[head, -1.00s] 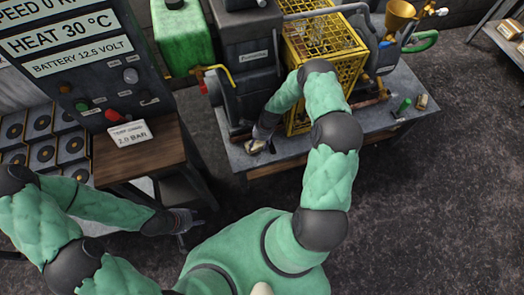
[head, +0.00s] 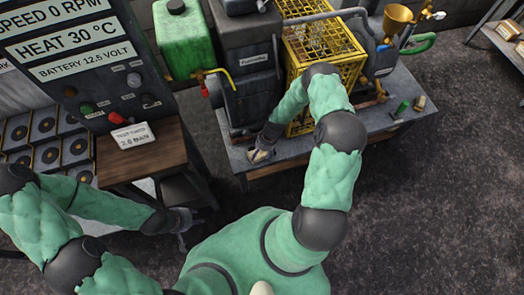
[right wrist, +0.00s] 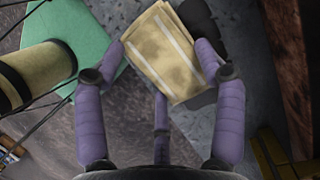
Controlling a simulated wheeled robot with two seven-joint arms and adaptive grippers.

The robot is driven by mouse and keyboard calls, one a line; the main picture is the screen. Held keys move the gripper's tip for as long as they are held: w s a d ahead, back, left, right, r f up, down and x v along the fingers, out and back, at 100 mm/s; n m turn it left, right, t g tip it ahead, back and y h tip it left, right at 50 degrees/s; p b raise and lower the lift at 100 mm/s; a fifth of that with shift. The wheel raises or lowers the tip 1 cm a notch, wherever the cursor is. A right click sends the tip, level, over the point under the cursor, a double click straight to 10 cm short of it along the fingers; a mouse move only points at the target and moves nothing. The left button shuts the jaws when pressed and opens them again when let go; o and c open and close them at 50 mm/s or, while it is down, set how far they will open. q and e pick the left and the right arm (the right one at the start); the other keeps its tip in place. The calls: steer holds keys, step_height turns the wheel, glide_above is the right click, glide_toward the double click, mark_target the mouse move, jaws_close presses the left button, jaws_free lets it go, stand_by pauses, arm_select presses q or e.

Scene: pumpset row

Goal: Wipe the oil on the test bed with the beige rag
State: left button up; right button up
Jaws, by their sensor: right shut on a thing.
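The beige rag (right wrist: 163,52) has pale stripes and brownish smudges, and sits between my right gripper's fingers (right wrist: 163,65) in the right wrist view. In the head view my right gripper (head: 263,149) is low over the front left part of the grey test bed (head: 285,165), with the rag (head: 259,156) under it. A dark patch (right wrist: 203,22) shows beside the rag in the wrist view; I cannot tell whether it is oil or shadow. My left gripper (head: 190,219) hangs below the wooden stand, away from the bed; its fingers are too small to read.
A yellow cage (head: 318,45) and a dark engine (head: 250,95) stand behind my right gripper on the bed. A green cylinder (head: 402,108) and a small tan item (head: 420,103) stand at the bed's right end. The control panel stand (head: 150,155) is at left.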

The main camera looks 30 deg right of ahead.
steer(key=shift+s, duration=0.1)
steer(key=shift+s+a, duration=0.15)
steer(key=shift+s, duration=0.35)
steer(key=shift+w, duration=0.1)
steer(key=shift+w+d+f, duration=0.1)
steer(key=shift+w+d, duration=0.1)
steer(key=shift+w, duration=0.5)
steer(key=shift+w+d+b, duration=0.2)
steer(key=shift+w+b, duration=0.45)
steer(key=shift+w, duration=0.15)
steer(key=shift+w, duration=0.1)
